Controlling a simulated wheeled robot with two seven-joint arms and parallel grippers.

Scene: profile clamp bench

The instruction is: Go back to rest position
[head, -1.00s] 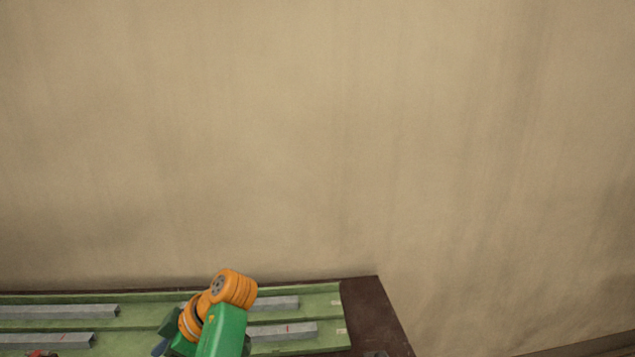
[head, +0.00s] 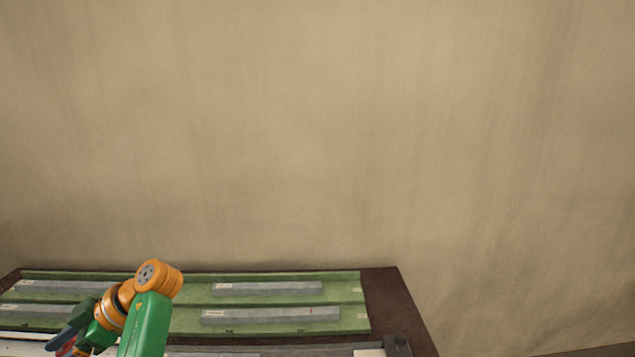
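One of my arms, green with orange joints, rises from the bottom edge left of centre in the head view. It bends over to the left, and a dark gripper (head: 62,338) hangs at its end, low at the left. I cannot tell which arm this is, and its fingers are too small and turned away to judge. The other arm and its gripper are out of view.
A green tray (head: 345,290) lies on a dark brown bench (head: 395,300) against a plain beige wall. Grey profiles lie in it, including an upper right one (head: 268,288) and a lower right one (head: 270,316). A grey rail-like part (head: 240,351) runs along the bottom edge.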

